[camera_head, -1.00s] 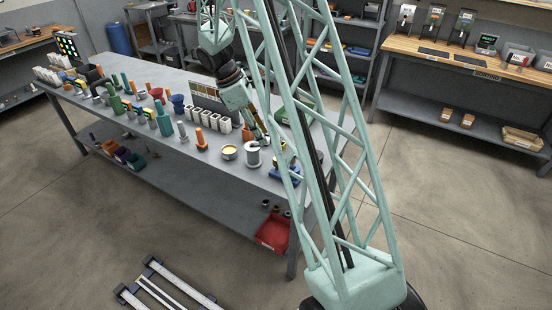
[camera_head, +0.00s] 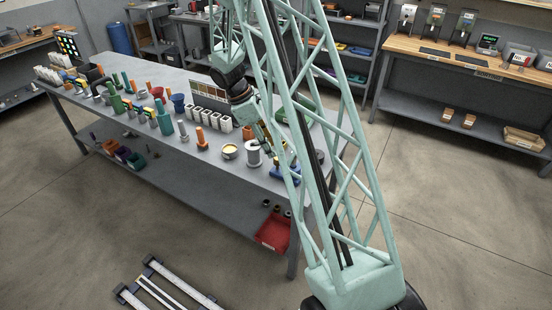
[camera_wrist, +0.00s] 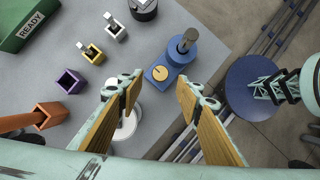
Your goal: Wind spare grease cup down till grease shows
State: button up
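In the wrist view a blue fixture (camera_wrist: 173,67) stands on the grey bench, with a yellow round dial (camera_wrist: 160,73) on its base and a grey-topped upright part (camera_wrist: 187,40). It may be the grease cup; no label tells me. It also shows in the head view (camera_head: 281,174), partly behind my mast. My gripper (camera_wrist: 158,92) is open and empty, its fingers spread below the fixture in the picture, apart from it. In the head view my gripper (camera_head: 269,144) is above the bench's right end. No grease can be made out.
A white cylinder (camera_wrist: 127,124) is partly hidden by my left finger. The bench (camera_head: 222,170) ends just right of the fixture.

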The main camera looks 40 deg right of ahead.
jog(key=shift+b+x, duration=0.3)
jog(key=shift+x, duration=2.9)
jog(key=shift+c, duration=0.3)
jog(key=c, duration=0.8)
